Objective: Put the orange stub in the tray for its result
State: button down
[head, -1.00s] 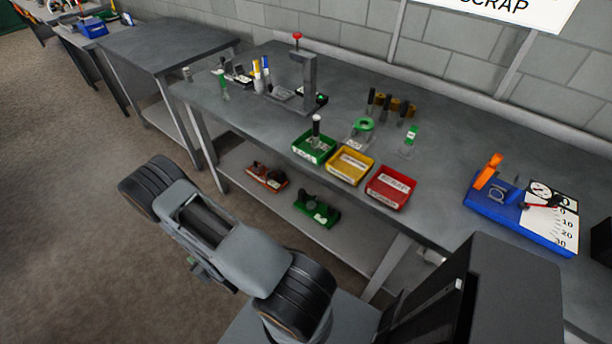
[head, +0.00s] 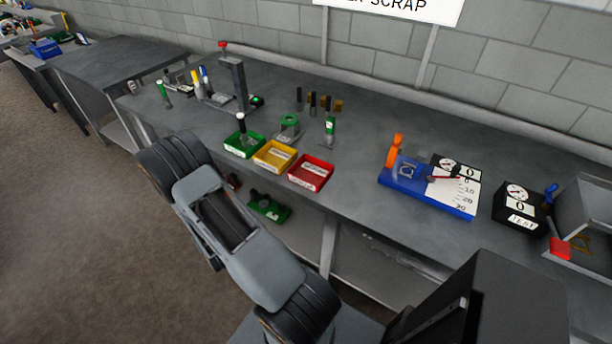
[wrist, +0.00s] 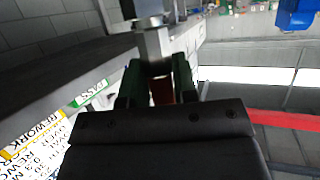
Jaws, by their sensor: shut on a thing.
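My gripper (wrist: 158,88) shows in the wrist view, its two dark green fingers shut on a piece with a grey metal hex body and a reddish-brown part between the fingers. I take this piece as the orange stub (wrist: 154,48); its colour is dim here. The head view does not show my gripper or the stub. On the bench in the head view are a green tray (head: 237,152), a yellow tray (head: 268,163) and a red tray (head: 309,180), side by side. A stub with a dark shaft and pale top stands in the green tray.
Right of the trays is a blue tester (head: 425,199) with an orange lever, dial and scale. A press (head: 236,82) and several tools stand behind and left.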

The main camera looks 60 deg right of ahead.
jog(key=w+d+r+m+g+h, duration=0.1)
jog(key=d+r+m+g+h, duration=0.3)
jog(key=d+r, duration=0.5)
jog(key=s+d+r+m+g+h+p, duration=0.1)
jog(key=s+d+r+m+g, duration=0.25)
jog(key=r, duration=0.25)
jog(key=s+d+r+m+g+h+p, duration=0.1)
jog(key=s+d+r+m+g+h, duration=0.1)
jog(key=s+d+r+m+g, duration=0.25)
jog(key=s+d+r+m+g+h, duration=0.1)
jog(key=s+d+r+m+g, duration=0.15)
jog(key=d+r+m, duration=0.35)
jog(key=n+g, duration=0.1)
jog(key=g, duration=0.1)
send_over(311, 175)
jog(key=shift+t, duration=0.25)
notch_tip(311, 175, down, 10)
jog(key=shift+f, duration=0.35)
jog(key=shift+f, duration=0.15)
